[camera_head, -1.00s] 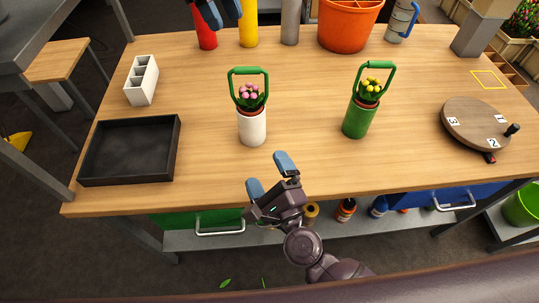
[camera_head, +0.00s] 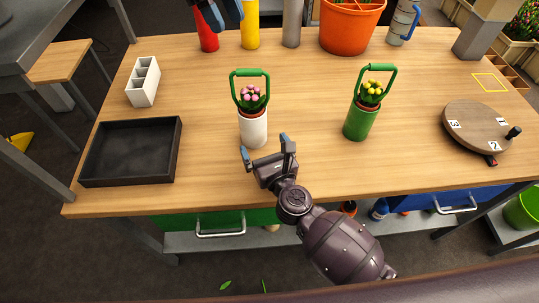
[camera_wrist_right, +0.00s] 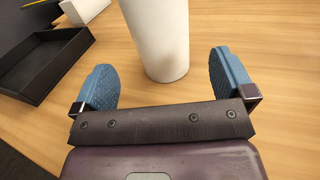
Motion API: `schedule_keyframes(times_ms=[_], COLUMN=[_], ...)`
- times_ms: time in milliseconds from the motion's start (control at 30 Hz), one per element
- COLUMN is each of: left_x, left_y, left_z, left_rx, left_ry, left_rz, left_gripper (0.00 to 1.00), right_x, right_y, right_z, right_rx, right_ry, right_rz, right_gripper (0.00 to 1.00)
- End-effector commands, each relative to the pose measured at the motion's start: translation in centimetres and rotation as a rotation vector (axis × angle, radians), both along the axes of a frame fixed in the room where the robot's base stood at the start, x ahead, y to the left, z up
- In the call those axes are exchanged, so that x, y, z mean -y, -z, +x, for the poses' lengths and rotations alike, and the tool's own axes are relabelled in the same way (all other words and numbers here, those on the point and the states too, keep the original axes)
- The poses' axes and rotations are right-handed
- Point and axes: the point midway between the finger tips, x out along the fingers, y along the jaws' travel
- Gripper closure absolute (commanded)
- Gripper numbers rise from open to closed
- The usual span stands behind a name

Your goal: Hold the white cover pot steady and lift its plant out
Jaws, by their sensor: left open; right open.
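The white cover pot (camera_head: 253,131) stands upright on the table, with a pink-flowered plant (camera_head: 252,96) in it under a green handle (camera_head: 250,73). My right gripper (camera_head: 265,145) is open just in front of the pot's base, near the table's front edge. In the right wrist view the pot (camera_wrist_right: 160,35) stands ahead, between the lines of the two blue fingertips (camera_wrist_right: 165,82), with no contact seen. My left gripper (camera_head: 225,12) is at the top edge of the head view, by the red cylinder, partly cut off; it looks empty.
A green pot with yellow flowers (camera_head: 360,120) stands to the right. A black tray (camera_head: 177,150) and white divided box (camera_head: 142,82) are at left. A round turntable (camera_head: 477,125) is at right. Red (camera_head: 207,38) and yellow (camera_head: 250,36) cylinders and an orange bucket (camera_head: 350,35) line the back.

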Motion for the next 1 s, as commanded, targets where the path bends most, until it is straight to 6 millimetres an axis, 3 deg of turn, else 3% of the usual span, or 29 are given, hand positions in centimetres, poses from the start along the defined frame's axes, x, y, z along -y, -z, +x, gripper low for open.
schedule_keyframes(times_ms=[200,433,900,1000], left_x=[0.0,0.0,0.0,0.0], left_y=[0.0,0.0,0.0,0.0], left_z=[0.0,0.0,0.0,0.0], left_rx=[0.000,0.000,0.000,0.000], left_ry=[0.000,0.000,0.000,0.000], left_rz=[0.000,0.000,0.000,0.000], left_gripper=[0.57,0.57,0.57,0.57], right_x=[-1.1,-1.9,-2.2,-2.2], right_y=[-0.1,0.0,0.0,0.0], right_z=[3.4,5.9,6.9,6.9], right_rx=[0.003,0.001,0.001,0.001], right_ry=[-0.001,-0.001,0.000,0.000], right_rz=[-0.003,-0.003,-0.002,-0.002], right_gripper=[0.00,0.00,0.00,0.14])
